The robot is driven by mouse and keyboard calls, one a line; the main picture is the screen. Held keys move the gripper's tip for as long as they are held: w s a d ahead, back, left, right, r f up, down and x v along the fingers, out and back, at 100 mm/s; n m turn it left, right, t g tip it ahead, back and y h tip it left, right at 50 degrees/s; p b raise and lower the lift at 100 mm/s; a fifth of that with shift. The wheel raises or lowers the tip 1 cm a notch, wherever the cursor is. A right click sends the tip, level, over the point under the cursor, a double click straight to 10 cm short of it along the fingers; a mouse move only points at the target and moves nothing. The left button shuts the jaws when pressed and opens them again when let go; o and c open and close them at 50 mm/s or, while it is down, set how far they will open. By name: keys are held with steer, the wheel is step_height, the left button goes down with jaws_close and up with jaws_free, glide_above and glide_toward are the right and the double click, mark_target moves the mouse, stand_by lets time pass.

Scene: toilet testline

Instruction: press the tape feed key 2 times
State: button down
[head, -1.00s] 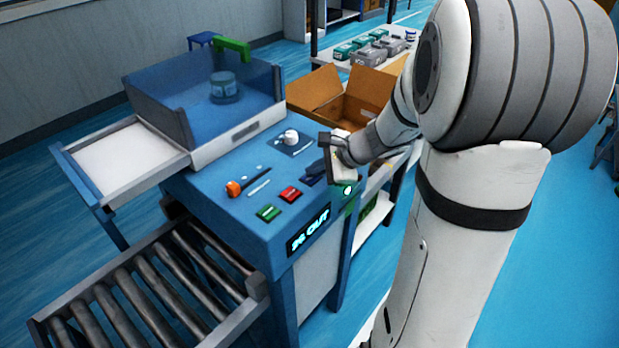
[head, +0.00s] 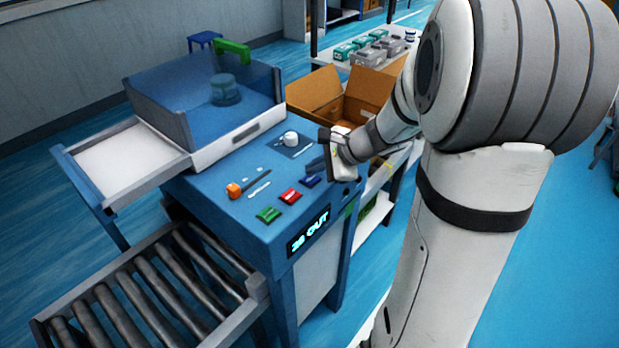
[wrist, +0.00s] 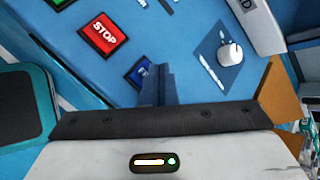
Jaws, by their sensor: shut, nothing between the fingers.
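The control panel has a blue key (head: 310,181) to the right of a red key (head: 290,196) and a green key (head: 268,214). In the wrist view the blue key (wrist: 137,72) has white lettering, partly covered by my fingers, so I cannot read it. The red key (wrist: 102,33) there reads STOP. My gripper (head: 320,164) is shut and empty. In the head view its fingertips are just above and beyond the blue key, seemingly clear of it. In the wrist view the gripper (wrist: 157,70) overlaps the blue key's right edge.
A display (head: 308,232) on the panel's front ends in "OUT". An orange-ended tool (head: 234,190) and a white round knob or roll (head: 290,138) are on the panel. A roller conveyor (head: 150,290) stands front left, an open cardboard box (head: 325,95) behind.

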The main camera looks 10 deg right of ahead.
mark_target(315, 181)
steer(key=shift+r, duration=0.1)
step_height(315, 181, up, 5)
steer(key=p, duration=0.4)
stand_by(0.7)
steer(key=shift+s+a, duration=0.1)
steer(key=shift+s, duration=0.05)
steer(key=s+r+n+g+h, duration=0.3)
steer(key=s+n+h, duration=0.3)
steer(key=s+n, duration=1.1)
steer(key=s, duration=0.3)
steer(key=shift+s+a+r+h, duration=0.2)
steer(key=shift+a+r+h, duration=0.1)
steer(key=shift+a+h, duration=0.1)
